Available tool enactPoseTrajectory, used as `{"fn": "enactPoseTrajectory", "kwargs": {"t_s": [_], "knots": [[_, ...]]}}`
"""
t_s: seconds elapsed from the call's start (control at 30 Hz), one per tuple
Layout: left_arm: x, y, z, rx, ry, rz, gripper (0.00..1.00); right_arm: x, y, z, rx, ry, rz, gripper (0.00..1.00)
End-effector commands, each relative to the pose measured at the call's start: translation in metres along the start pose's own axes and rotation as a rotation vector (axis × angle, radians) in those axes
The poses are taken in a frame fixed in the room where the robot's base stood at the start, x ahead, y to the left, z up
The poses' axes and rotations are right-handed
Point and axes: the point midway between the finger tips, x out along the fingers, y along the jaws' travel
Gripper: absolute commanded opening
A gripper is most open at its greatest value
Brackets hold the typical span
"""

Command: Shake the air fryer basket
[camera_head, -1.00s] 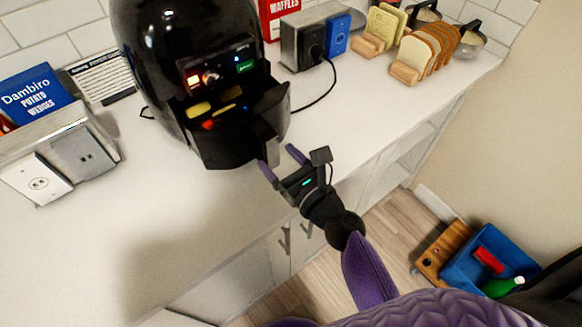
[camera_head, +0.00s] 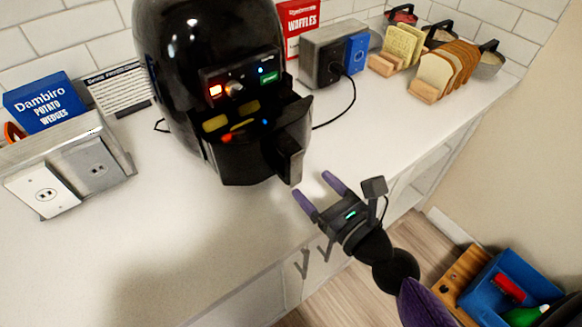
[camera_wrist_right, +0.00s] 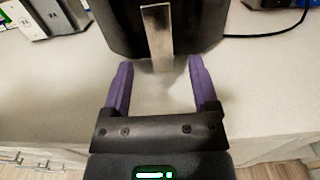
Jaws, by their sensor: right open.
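The black air fryer (camera_head: 210,60) stands on the white counter. Its basket (camera_head: 245,155) is partly pulled out at the front, with yellow and red food pieces (camera_head: 228,130) inside. The basket handle (camera_head: 290,160) points toward the lower right. My right gripper (camera_head: 321,187) is open and empty, just off the handle, with its purple fingers pointing at it. In the right wrist view the handle (camera_wrist_right: 158,35) is ahead, between and beyond the fingertips (camera_wrist_right: 160,72). My left gripper is not in view.
A metal toaster (camera_head: 330,55), a red waffles box (camera_head: 301,22) and bread racks (camera_head: 450,75) stand behind. An outlet unit (camera_head: 70,165) and a potato wedges box (camera_head: 45,103) are at left. The front counter (camera_head: 200,235) is clear. A blue bin (camera_head: 515,275) is lower right.

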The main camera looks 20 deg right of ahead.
Motion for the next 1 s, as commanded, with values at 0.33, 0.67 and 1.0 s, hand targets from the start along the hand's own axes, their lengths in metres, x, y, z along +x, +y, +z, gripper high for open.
{"fn": "enactPoseTrajectory", "kwargs": {"t_s": [0.33, 0.67, 1.0], "knots": [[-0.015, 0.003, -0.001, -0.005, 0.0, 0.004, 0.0, 0.063, 0.0, 0.002, -0.001, -0.001, 0.0, 0.76], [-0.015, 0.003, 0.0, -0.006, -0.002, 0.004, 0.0, 0.068, 0.0, 0.001, 0.0, 0.0, 0.0, 0.74], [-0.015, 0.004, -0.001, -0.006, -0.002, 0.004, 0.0, 0.068, 0.0, 0.001, -0.001, 0.0, 0.0, 0.02]]}}
